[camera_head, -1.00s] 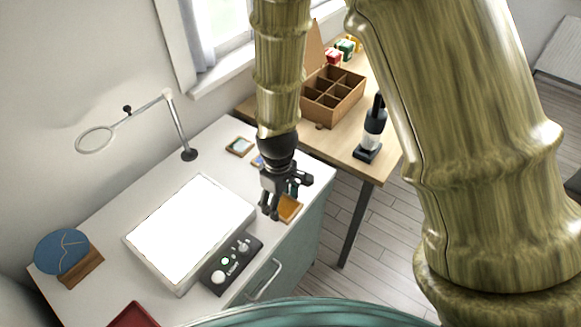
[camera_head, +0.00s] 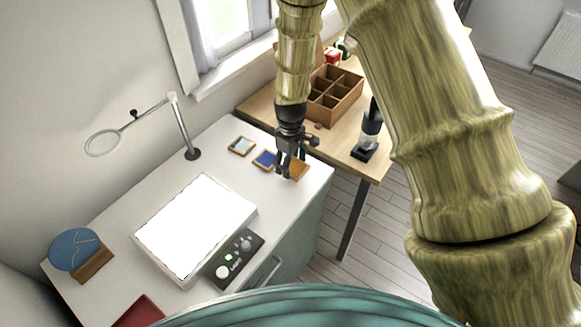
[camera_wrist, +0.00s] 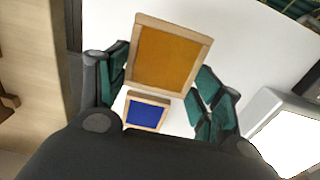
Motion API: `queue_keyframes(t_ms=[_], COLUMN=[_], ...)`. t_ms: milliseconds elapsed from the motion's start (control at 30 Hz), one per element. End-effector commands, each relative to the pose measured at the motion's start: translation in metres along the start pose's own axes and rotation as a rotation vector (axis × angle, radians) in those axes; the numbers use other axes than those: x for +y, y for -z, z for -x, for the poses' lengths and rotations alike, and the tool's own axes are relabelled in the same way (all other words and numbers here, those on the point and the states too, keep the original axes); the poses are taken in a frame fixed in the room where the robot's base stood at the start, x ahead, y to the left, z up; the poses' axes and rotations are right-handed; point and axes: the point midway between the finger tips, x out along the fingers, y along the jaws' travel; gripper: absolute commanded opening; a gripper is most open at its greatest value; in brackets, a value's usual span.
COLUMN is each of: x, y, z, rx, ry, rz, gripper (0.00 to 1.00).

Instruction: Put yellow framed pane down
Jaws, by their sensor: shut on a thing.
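The yellow framed pane (camera_head: 299,169), amber in a pale wood frame, is held between the fingers of my gripper (camera_head: 286,173) near the far right edge of the white desk (camera_head: 222,165). In the wrist view the yellow pane (camera_wrist: 168,57) sits between the green finger pads and looks larger and nearer than the blue framed pane (camera_wrist: 147,112). The gap between the held pane and the desktop is hard to judge. The blue framed pane (camera_head: 264,160) lies on the desk just left of my gripper. A pale green framed pane (camera_head: 241,146) lies farther left.
A lit white panel (camera_head: 195,228) and a black control box (camera_head: 236,258) are on the desk. A magnifier on a stand (camera_head: 183,125) is behind. A blue disc (camera_head: 74,249) stands at left. A compartment box (camera_head: 335,97) and a black-and-white device (camera_head: 369,135) are on the wooden table.

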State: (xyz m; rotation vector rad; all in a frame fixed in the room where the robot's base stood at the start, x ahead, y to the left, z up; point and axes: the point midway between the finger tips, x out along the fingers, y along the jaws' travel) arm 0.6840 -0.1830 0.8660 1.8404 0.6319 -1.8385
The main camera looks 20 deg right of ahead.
Motion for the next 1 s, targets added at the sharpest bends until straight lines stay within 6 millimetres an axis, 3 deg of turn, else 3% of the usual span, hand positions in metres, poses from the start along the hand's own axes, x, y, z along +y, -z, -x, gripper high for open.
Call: queue_keyframes(t_ms=[400,833,867,967,1000], x=[-0.001,-0.001,-0.001,-0.001,-0.001], y=[-0.001,0.000,0.000,0.000,0.000], z=[-0.031,-0.037,-0.037,-0.036,-0.036], rx=[-0.001,0.000,0.000,0.000,0.000], ry=[0.001,0.000,0.000,0.000,0.000], rz=[0.000,0.000,0.000,0.000,0.000], gripper=[0.36,0.36,0.68,0.86,0.87])
